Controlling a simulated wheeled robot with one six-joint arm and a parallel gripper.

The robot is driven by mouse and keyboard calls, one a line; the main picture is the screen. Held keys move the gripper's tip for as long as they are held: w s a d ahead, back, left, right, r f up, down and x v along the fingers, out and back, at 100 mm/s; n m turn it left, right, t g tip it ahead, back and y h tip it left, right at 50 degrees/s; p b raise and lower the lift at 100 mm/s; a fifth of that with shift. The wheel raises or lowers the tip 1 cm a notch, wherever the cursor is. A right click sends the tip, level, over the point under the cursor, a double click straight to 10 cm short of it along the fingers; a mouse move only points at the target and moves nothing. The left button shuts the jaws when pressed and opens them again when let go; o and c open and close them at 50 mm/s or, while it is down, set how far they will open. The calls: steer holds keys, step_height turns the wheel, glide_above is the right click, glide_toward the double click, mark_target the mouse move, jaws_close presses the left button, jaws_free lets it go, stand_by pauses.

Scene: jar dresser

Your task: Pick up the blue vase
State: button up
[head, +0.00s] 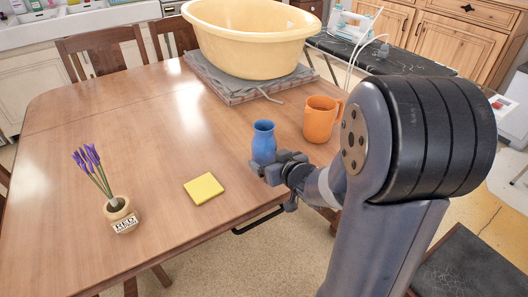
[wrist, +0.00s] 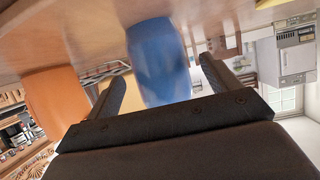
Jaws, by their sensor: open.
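The blue vase (head: 263,142) stands upright on the wooden table near its front right edge in the head view. My gripper (head: 262,167) is right at the vase's lower part, and its fingers hide the vase's base there. In the wrist view, which is turned upside down, the blue vase (wrist: 158,62) shows between the two dark fingers of my gripper (wrist: 162,82). The fingers are apart, with a visible gap to the vase on the right side. On the left side the finger looks close to the vase; I cannot tell whether it touches.
An orange mug (head: 320,120) stands just right of the vase. Behind is a large yellow tub (head: 250,45) on folded grey cloth (head: 222,85). A yellow pad (head: 203,188) and a potted lavender (head: 122,215) are to the left. The table's left middle (head: 110,120) is clear.

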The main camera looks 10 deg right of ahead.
mark_target(260, 125)
steer(key=b+x, duration=0.1)
steer(key=x, duration=0.3)
steer(key=shift+s+d+f, duration=0.1)
steer(key=shift+f, duration=0.1)
steer(key=shift+w+f, duration=0.15)
steer(key=shift+w, duration=0.4)
steer(key=shift+c, duration=0.4)
steer(key=c, duration=1.3)
step_height(260, 125, up, 10)
steer(key=p, duration=0.5)
